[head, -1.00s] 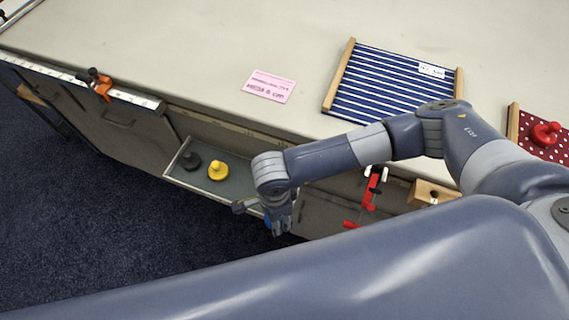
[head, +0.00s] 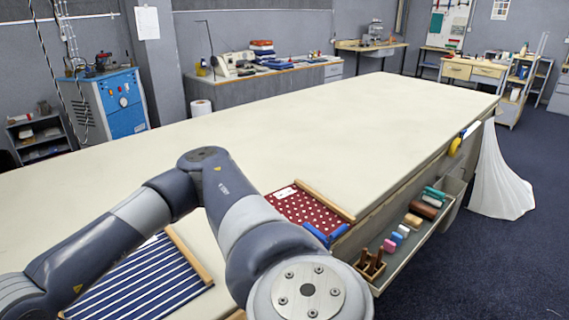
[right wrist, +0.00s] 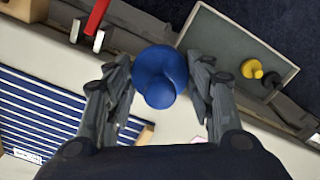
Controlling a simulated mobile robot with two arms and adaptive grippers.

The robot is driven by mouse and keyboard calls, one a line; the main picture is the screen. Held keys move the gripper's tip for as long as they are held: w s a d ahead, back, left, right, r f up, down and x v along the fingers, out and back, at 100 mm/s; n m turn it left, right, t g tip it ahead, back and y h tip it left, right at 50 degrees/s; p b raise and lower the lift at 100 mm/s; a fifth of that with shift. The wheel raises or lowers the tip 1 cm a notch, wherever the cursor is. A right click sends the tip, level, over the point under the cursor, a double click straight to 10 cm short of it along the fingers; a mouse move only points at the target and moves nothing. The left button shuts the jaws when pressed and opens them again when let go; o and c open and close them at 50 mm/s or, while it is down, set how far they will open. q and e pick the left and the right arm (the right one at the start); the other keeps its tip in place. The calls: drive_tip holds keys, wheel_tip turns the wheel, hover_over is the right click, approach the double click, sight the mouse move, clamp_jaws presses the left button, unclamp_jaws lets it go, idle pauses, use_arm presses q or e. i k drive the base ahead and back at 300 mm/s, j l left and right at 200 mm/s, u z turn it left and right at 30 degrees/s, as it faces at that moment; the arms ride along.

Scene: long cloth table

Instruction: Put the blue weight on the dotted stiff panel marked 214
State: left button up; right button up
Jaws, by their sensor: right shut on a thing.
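My right gripper (right wrist: 162,64) is shut on the blue weight (right wrist: 158,78), whose round knob faces the right wrist camera. The yellow and black weights lie in a drawer beyond it. A red panel with white dots (head: 308,211) lies on the table in the head view, with a wooden bar on its right and a white label too small to read. My right arm hides its left part. A blue striped panel (head: 140,279) lies to its left and also shows in the right wrist view (right wrist: 58,112). My left gripper is out of view.
A blue clamp-like thing (head: 326,236) sits at the dotted panel's front edge. The open drawer (right wrist: 215,52) holds the yellow weight (right wrist: 252,68) and black weight (right wrist: 270,81). A red clamp (right wrist: 97,18) is near the fingers. The long table (head: 330,130) is clear behind the panels.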

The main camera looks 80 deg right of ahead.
sight(293, 206)
drive_tip(key=k+l, duration=0.1)
drive_tip(key=l, duration=0.35)
drive_tip(key=k+l, duration=0.1)
drive_tip(key=l, duration=0.35)
drive_tip(key=k+l, duration=0.1)
drive_tip(key=l, duration=0.35)
drive_tip(key=l+z, duration=0.2)
drive_tip(key=z, duration=0.2)
drive_tip(key=l+z, duration=0.25)
drive_tip(key=z, duration=0.2)
drive_tip(key=l+z, duration=0.25)
drive_tip(key=z, duration=0.15)
